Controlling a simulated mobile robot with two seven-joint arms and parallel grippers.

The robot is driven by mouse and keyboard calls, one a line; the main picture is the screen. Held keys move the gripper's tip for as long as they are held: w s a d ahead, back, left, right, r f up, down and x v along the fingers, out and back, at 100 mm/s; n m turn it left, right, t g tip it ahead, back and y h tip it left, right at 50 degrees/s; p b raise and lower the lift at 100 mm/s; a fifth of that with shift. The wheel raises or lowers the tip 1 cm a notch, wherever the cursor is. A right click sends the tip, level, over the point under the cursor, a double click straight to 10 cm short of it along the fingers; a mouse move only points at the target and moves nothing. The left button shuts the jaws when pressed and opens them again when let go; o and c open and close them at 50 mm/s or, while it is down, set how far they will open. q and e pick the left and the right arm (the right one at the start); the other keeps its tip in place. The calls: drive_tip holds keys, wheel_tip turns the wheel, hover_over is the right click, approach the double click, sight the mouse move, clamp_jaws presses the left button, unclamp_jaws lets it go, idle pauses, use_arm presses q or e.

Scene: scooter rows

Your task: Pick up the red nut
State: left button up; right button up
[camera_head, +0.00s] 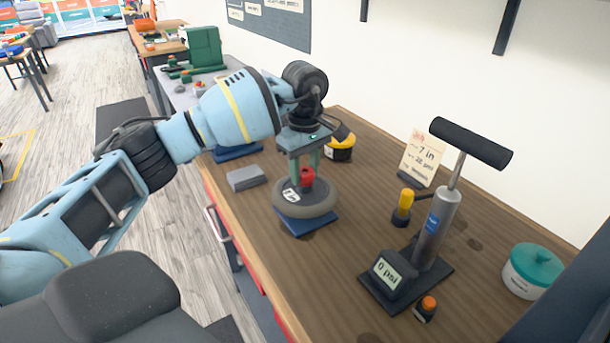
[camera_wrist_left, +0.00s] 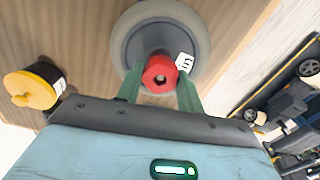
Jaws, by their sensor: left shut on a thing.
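The red nut (camera_head: 307,176) sits at the centre of a grey wheel (camera_head: 304,205), which lies flat on a blue pad (camera_head: 308,226) on the workbench. My left gripper (camera_head: 310,168) points down over the wheel and is shut on the red nut. I cannot tell whether the nut is clear of the wheel. My right gripper is not in view.
A hand pump (camera_head: 436,225) with a gauge reading 0 psi stands to the right on the wooden workbench (camera_head: 345,275). A yellow-lidded tub (camera_head: 341,149), a grey block (camera_head: 246,177) and a teal-lidded jar (camera_head: 532,271) are also on it. A note card (camera_head: 421,158) stands near the wall.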

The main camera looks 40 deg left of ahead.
sight(305, 172)
use_arm(q)
drive_tip(key=shift+r, duration=0.15)
drive_tip(key=shift+c, duration=0.3)
drive_tip(key=shift+r, duration=0.55)
wheel_tip(305, 172, up, 2)
drive_tip(key=shift+w+r, duration=0.1)
drive_tip(key=s+d+r+b, duration=0.1)
drive_tip(key=s+d, duration=0.7)
drive_tip(key=s, duration=0.5)
drive_tip(key=shift+s+d+r, duration=0.2)
drive_tip(key=shift+s+d, duration=0.1)
drive_tip(key=shift+s, duration=0.05)
